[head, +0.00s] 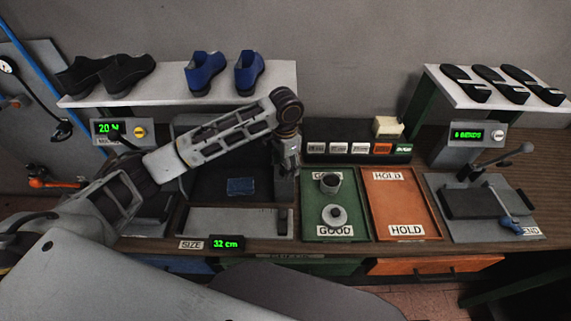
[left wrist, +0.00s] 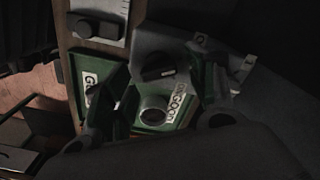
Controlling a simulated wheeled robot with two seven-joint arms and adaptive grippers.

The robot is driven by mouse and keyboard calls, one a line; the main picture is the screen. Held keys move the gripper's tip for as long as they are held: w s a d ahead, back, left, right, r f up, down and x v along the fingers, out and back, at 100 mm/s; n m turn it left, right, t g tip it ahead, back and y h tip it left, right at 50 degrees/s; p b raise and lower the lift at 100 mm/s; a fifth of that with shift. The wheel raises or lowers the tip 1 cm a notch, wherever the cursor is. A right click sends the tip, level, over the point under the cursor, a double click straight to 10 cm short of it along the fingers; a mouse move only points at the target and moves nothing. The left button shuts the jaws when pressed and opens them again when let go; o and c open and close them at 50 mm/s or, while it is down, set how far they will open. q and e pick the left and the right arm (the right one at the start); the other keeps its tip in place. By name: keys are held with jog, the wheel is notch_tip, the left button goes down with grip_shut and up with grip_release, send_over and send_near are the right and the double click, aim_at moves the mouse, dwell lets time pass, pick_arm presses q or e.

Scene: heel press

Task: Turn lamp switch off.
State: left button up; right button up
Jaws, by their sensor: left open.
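In the left wrist view, a black rotary knob (left wrist: 158,68), which looks like the lamp switch, sits on a grey housing (left wrist: 165,42). Small 0 and 1 labels show to the right of the knob. My left gripper (left wrist: 165,97) is open and empty, with its dark fingers apart below the knob; I cannot tell whether either touches it. In the head view my left gripper (head: 285,160) points down at the left edge of the green tray. My forearm and gripper cover much of that spot, so the switch is not clear there. My right gripper is not in view.
The orange HOLD tray (head: 400,205) is empty. A size gauge (head: 237,221) lies in front. A button panel (head: 357,140) stands behind the trays, and a lever device (head: 485,200) at right.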

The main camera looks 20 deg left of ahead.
pick_arm(q)
jog(key=shift+r, duration=0.1)
notch_tip(320, 180, up, 12)
dwell(0.8)
dwell(0.6)
